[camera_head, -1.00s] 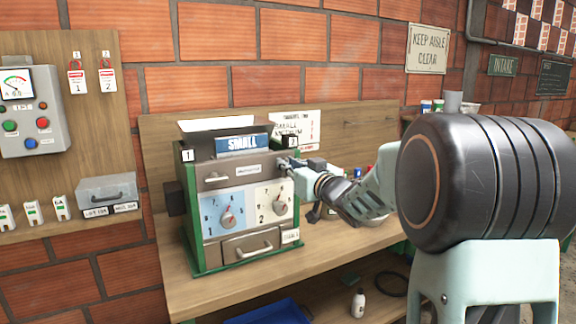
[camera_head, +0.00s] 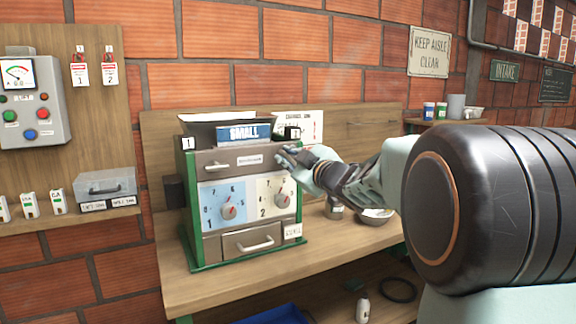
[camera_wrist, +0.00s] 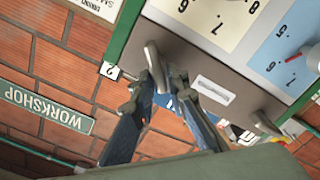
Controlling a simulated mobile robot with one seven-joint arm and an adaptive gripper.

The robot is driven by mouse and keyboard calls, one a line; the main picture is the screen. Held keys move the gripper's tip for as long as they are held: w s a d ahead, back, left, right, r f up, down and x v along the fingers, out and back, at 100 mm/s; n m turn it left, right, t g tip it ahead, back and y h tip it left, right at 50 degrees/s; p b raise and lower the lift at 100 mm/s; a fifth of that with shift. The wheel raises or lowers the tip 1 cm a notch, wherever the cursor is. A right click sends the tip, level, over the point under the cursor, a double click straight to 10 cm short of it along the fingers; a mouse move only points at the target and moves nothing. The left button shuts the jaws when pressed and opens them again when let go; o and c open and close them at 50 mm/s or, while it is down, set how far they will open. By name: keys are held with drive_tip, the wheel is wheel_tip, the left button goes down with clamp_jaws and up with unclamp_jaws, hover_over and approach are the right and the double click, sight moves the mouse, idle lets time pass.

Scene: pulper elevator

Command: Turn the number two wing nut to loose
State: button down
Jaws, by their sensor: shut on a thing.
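The green and grey machine (camera_head: 246,238) stands on the bench, with a "1" tag (camera_head: 187,143) and a "2" tag (camera_head: 292,133) at its top corners. My gripper (camera_head: 284,157) is at the upper right of its front, under the "2" tag. In the wrist view, the number two wing nut (camera_wrist: 153,58) is a grey wing on the panel beside the "2" tag (camera_wrist: 110,70). My gripper (camera_wrist: 161,80) is shut on this wing nut, with a fingertip on either side. The fingers hide it in the head view. The number one wing nut (camera_wrist: 266,125) is free.
A blue dial (camera_head: 228,211) and a cream dial (camera_head: 281,201) sit below the wing nuts, above a drawer (camera_head: 252,242). A bowl (camera_head: 374,215) and a can (camera_head: 334,208) stand right of the machine.

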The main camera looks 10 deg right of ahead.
drive_tip(key=n+b, duration=0.1)
drive_tip(key=n, duration=0.1)
drive_tip(key=f+n+b, duration=0.1)
drive_tip(key=n+b, duration=0.1)
drive_tip(key=shift+a+n, duration=0.2)
drive_tip(key=shift+n, duration=0.1)
drive_tip(key=n+b, duration=0.3)
drive_tip(key=n, duration=0.1)
drive_tip(key=shift+f, duration=0.1)
drive_tip(key=shift+n, duration=0.3)
drive_tip(key=c, duration=1.9)
unclamp_jaws()
drive_tip(key=shift+s, duration=0.15)
drive_tip(key=v, duration=0.7)
drive_tip(key=shift+s, duration=0.15)
